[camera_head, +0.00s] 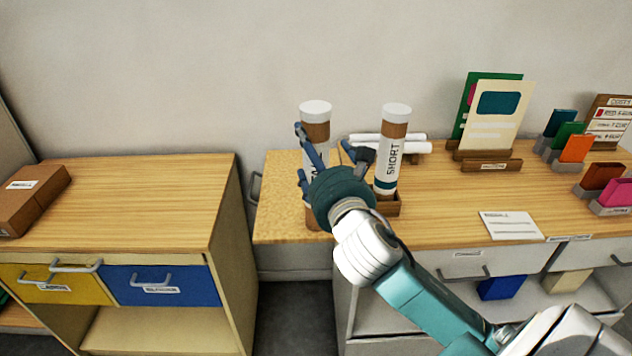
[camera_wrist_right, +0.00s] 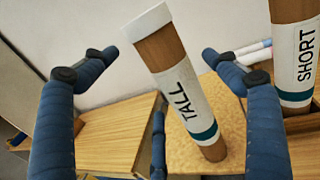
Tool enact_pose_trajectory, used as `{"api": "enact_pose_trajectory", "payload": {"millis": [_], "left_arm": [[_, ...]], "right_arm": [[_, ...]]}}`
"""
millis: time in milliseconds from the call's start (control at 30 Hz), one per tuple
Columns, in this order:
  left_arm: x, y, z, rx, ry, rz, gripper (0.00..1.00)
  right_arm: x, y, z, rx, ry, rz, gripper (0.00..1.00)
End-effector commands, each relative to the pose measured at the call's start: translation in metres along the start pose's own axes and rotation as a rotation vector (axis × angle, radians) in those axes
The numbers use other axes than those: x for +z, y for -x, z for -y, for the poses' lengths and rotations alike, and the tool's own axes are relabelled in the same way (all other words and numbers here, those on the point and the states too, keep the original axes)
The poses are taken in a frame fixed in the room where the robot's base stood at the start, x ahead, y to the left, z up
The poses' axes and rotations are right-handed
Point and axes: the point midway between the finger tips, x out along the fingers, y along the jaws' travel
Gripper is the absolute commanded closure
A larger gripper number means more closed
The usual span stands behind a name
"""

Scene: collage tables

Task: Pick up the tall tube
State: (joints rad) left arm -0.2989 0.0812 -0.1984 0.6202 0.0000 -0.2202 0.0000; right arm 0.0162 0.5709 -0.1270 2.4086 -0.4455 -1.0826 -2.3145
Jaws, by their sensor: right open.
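The tall tube (camera_head: 316,125) is brown with a white cap and a white label, and stands near the left end of the right table. In the right wrist view the tall tube (camera_wrist_right: 178,90) shows the word TALL and a teal band, and looks tilted between the open fingers. My right gripper (camera_head: 335,150) is open in front of it and hides its middle. The fingers (camera_wrist_right: 160,65) are on either side of the tube, with gaps visible. The short tube (camera_head: 392,150), labelled SHORT, stands upright in a wooden holder just to the right. My left gripper is not in view.
White rolls (camera_head: 405,144) lie behind the short tube. Card stands (camera_head: 487,160) and small coloured card holders (camera_head: 575,150) are further right. A white note (camera_head: 511,226) lies near the front edge. A gap separates this table from the left cabinet (camera_head: 150,205).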

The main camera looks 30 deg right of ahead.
Motion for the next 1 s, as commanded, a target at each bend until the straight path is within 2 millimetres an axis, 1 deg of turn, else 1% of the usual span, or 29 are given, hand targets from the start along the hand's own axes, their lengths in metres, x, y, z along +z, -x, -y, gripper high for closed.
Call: {"api": "enact_pose_trajectory", "payload": {"millis": [167, 333, 400, 500, 767, 800, 967, 1000], "left_arm": [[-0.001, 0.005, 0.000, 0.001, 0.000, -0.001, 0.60], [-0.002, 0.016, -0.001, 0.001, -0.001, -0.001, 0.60], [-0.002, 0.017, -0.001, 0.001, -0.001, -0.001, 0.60], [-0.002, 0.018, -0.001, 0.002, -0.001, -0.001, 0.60], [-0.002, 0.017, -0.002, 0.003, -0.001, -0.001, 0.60], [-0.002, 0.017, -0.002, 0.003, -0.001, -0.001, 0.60], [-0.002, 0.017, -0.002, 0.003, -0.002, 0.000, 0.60], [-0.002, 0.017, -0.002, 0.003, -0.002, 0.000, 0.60]], "right_arm": [[0.003, -0.012, 0.000, 0.000, -0.003, -0.001, 0.13], [0.006, -0.038, 0.001, -0.002, -0.006, -0.002, 0.13], [0.004, -0.048, 0.001, -0.002, -0.004, -0.002, 0.13], [0.003, -0.056, 0.001, -0.001, -0.002, -0.003, 0.13], [0.002, -0.059, 0.001, 0.001, -0.002, -0.002, 0.13], [0.002, -0.059, 0.001, 0.001, -0.002, -0.002, 0.21], [0.002, -0.058, 0.001, 0.001, -0.002, -0.002, 0.53], [0.002, -0.058, 0.001, 0.001, -0.002, -0.003, 0.61]]}}
